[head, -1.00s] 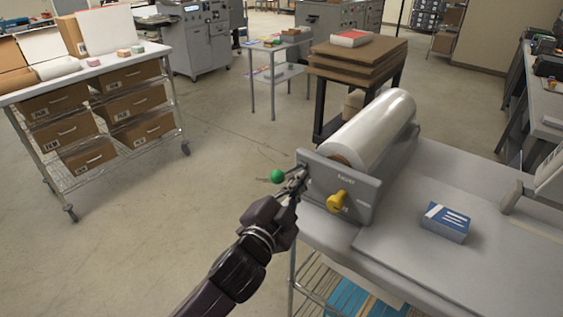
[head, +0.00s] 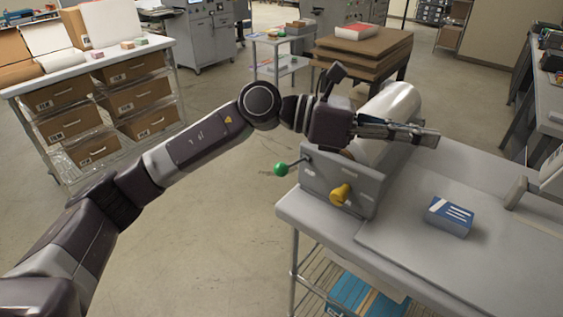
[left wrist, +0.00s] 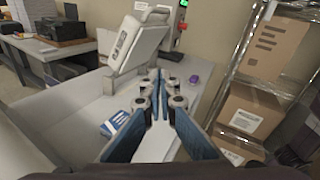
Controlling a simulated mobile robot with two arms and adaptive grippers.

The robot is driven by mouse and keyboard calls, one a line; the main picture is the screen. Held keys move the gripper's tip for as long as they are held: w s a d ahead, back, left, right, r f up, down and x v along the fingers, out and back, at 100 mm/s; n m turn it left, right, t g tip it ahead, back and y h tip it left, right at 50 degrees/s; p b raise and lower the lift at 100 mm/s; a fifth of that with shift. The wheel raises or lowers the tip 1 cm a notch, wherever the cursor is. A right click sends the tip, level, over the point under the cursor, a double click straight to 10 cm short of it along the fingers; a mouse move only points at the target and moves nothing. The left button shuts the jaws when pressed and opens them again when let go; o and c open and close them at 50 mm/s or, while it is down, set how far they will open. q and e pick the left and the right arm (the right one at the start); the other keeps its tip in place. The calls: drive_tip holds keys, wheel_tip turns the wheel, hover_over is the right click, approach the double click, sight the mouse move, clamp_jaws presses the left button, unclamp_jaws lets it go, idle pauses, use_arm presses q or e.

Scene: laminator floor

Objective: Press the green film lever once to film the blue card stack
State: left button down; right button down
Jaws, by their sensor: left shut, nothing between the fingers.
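The green film lever (head: 281,169) sticks out from the left side of the grey laminator housing (head: 325,185), with a green ball at its end. A yellow knob (head: 340,194) is on the housing's front. The white film roll (head: 390,103) lies behind the housing, partly covered by my left gripper. The blue card stack (head: 449,216) lies on the grey table to the right; it also shows in the left wrist view (left wrist: 114,122). My left gripper (head: 436,137) is shut and empty, above the roll and apart from the lever. My right gripper is not in view.
The grey table (head: 400,260) has bare room around the card stack. A pale machine (left wrist: 130,40) stands at its far side in the left wrist view. A wire cart (head: 170,60) with brown drawers is at the left. A brown stacked table (head: 360,48) stands behind the roll.

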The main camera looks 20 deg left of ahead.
use_arm(q)
drive_tip(key=w+a+f+m+y, duration=0.35)
drive_tip(key=a+y, duration=0.25)
drive_tip(key=a, duration=0.3)
drive_tip(key=r+t+y, duration=0.2)
drive_tip(key=y, duration=0.4)
hover_over(294, 163)
drive_tip(key=s+a, duration=0.1)
drive_tip(key=shift+a+f+n, duration=0.1)
drive_tip(key=shift+f+n, duration=0.05)
drive_tip(key=shift+n, duration=0.1)
drive_tip(key=shift+f, duration=0.1)
drive_tip(key=f+b, duration=0.2)
drive_tip(key=s+f+b, duration=0.1)
drive_tip(key=f+b, duration=0.3)
drive_tip(key=f, duration=0.1)
drive_tip(key=shift+s+a+b, duration=0.25)
drive_tip(key=shift+s+b, duration=0.1)
drive_tip(key=shift+s, duration=0.05)
drive_tip(key=shift+s+f+b, duration=0.25)
drive_tip(key=shift+f+b, duration=0.3)
drive_tip(key=shift+f, duration=0.1)
drive_tip(key=shift+s+a+f+b, duration=0.1)
drive_tip(key=shift+f+b, duration=0.3)
